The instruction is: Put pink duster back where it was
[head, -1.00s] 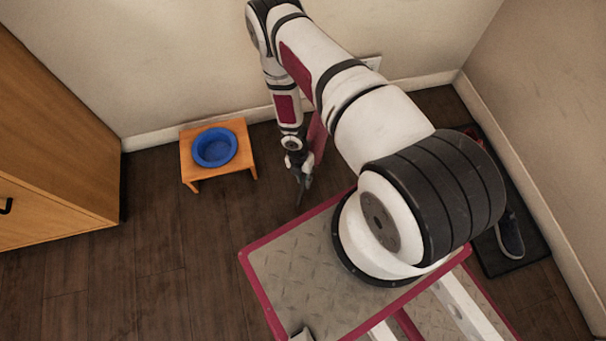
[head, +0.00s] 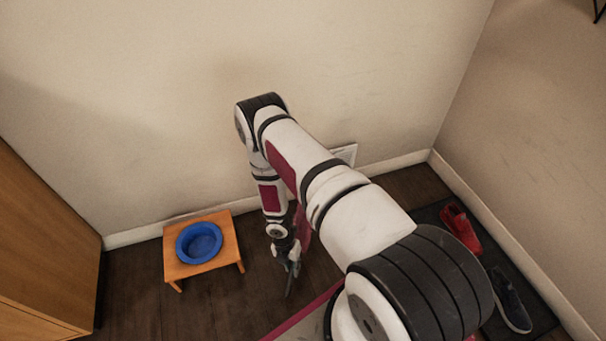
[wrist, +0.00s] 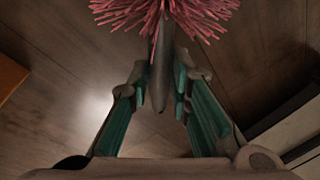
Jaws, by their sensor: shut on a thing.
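The pink duster (wrist: 165,14) shows at the top of the wrist view. Its spiky pink head is cut off by the frame edge, and its grey handle (wrist: 158,88) runs down between the fingers. My gripper (wrist: 161,74) is shut on that handle. In the head view my gripper (head: 290,272) hangs low over the dark wood floor, right of the small orange stool. The duster is not clearly made out there; a dark pink shape beside my arm may be part of it, but I cannot tell.
The orange stool (head: 229,245) holds a blue bowl (head: 200,242) near the back wall. A wooden cabinet (head: 40,240) stands at left. A dark mat (head: 428,215) by the right wall bears a red shoe (head: 460,229) and a dark shoe (head: 511,302). Floor between stool and arm is clear.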

